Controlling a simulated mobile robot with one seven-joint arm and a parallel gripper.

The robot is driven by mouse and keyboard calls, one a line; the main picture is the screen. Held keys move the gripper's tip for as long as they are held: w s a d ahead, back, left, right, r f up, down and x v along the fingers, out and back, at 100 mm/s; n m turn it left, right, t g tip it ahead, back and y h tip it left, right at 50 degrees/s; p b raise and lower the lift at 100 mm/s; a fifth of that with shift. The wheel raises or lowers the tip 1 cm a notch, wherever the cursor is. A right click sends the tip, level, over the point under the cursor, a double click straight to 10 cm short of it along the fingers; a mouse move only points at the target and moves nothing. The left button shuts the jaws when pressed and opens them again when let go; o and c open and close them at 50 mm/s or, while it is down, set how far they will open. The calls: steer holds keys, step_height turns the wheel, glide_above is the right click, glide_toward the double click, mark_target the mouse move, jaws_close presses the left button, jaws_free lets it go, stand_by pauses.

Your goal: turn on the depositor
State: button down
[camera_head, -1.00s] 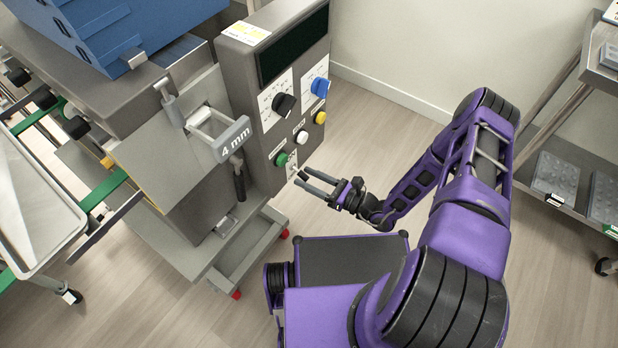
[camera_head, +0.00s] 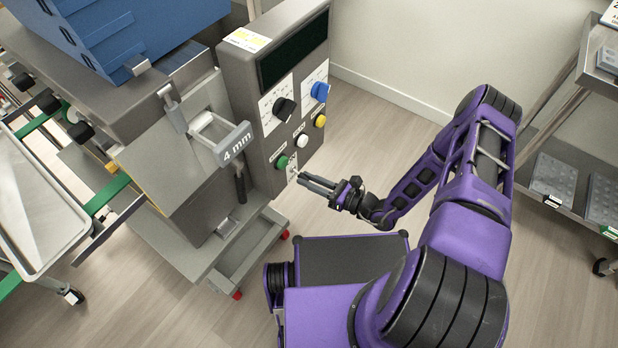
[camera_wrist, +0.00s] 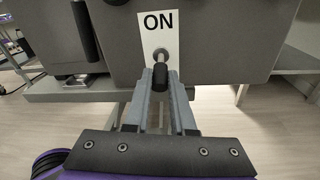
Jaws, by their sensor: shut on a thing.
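The depositor (camera_head: 262,95) stands at the left with its grey control panel facing my arm. At the panel's bottom is a white label reading "ON" (camera_wrist: 158,22) with a toggle switch (camera_wrist: 160,57) below it. The switch has a metal stem and a dark tip. My gripper (camera_wrist: 160,76) is shut on the toggle switch, with one finger on each side of it. In the head view, my gripper (camera_head: 303,179) meets the panel's lower edge, and the fingers largely hide the switch.
A green button (camera_head: 282,162), a white button (camera_head: 301,141) and a yellow button (camera_head: 320,121) sit above the switch, with black (camera_head: 284,109) and blue (camera_head: 320,92) knobs higher up. A shelf rack (camera_head: 560,180) stands at right. The floor between is clear.

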mark_target(298, 173)
step_height(298, 173, up, 2)
steer(key=g+h+p, duration=0.1)
steer(key=p, duration=0.3)
steer(key=shift+d+h, duration=0.1)
steer(key=shift+h, duration=0.3)
steer(key=shift+r+g+h+p, duration=0.3)
steer(key=shift+g+h+p, duration=0.3)
steer(key=shift+h+p, duration=0.3)
steer(key=shift+r+g+h+p, duration=0.25)
steer(key=shift+g+h+p, duration=0.2)
steer(key=shift+g+h, duration=0.05)
steer(key=shift+w+a+r+g+h, duration=0.1)
steer(key=shift+a+r+g+h, duration=0.15)
steer(key=shift+g+h, duration=0.4)
steer(key=shift+w+a+r+g+h, duration=0.1)
steer(key=shift+r+g+h, duration=0.25)
steer(key=shift+h, duration=0.5)
steer(key=c, duration=0.8)
jaws_free()
steer(key=shift+o, duration=0.2)
steer(key=v, duration=1.7)
steer(key=shift+r, duration=0.25)
